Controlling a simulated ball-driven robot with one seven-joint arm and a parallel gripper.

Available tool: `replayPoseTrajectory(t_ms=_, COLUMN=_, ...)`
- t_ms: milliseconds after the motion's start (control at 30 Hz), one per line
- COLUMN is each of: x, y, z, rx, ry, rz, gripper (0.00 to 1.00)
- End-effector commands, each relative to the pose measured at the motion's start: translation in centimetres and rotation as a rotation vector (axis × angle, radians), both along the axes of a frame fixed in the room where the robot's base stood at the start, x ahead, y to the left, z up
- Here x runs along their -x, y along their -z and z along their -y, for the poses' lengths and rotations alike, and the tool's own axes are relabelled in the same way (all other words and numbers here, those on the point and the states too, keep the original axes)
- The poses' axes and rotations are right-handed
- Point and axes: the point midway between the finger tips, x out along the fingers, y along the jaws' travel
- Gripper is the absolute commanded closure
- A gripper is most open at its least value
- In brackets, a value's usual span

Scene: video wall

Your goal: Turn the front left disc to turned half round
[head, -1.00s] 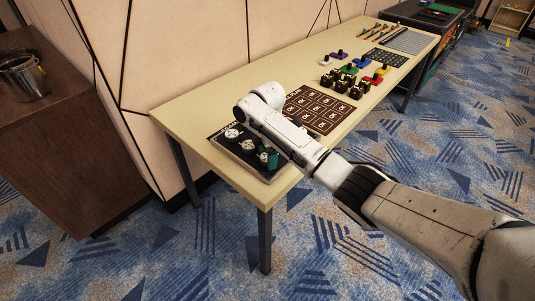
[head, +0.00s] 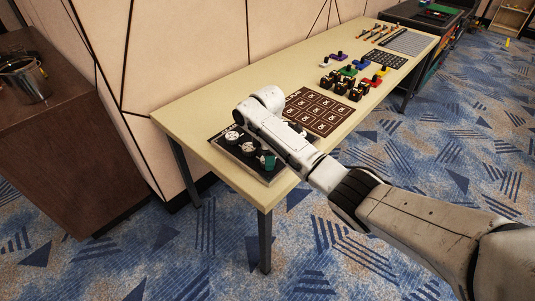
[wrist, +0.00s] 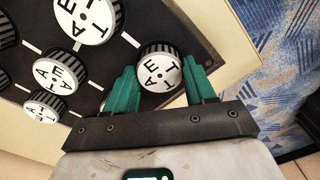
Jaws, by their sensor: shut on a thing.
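A dark panel (wrist: 185,32) with several round dials lies on the near end of the table. Each dial has a white lettered face and a ridged black rim. My gripper (wrist: 160,76) is shut on the disc (wrist: 158,72) at the panel's corner by the table edge. One green finger is on each side of its rim, and its lettered face shows between them. A larger disc (wrist: 88,18) and a smaller disc (wrist: 54,74) sit to the left, clear of the fingers. In the head view, the green fingers (head: 267,160) are at the panel's near right end; my arm hides part of the panel.
A dark board with light squares (head: 317,110) lies behind my wrist on the table (head: 190,110). Several dark blocks (head: 340,84) and coloured pieces stand farther along. A brown cabinet (head: 60,130) with a metal pot (head: 24,80) is at the left.

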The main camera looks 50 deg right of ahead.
Motion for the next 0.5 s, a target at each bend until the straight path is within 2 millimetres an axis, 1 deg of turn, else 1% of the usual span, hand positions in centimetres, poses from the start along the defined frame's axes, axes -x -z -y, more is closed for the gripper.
replayPoseTrajectory(t_ms=33, x=-0.01, y=-0.36, z=-0.16, rx=-0.002, ry=0.037, rz=-0.001, gripper=0.76)
replayPoseTrajectory(t_ms=500, x=-0.06, y=-0.26, z=-0.15, rx=-0.001, ry=0.477, rz=-0.001, gripper=0.76)
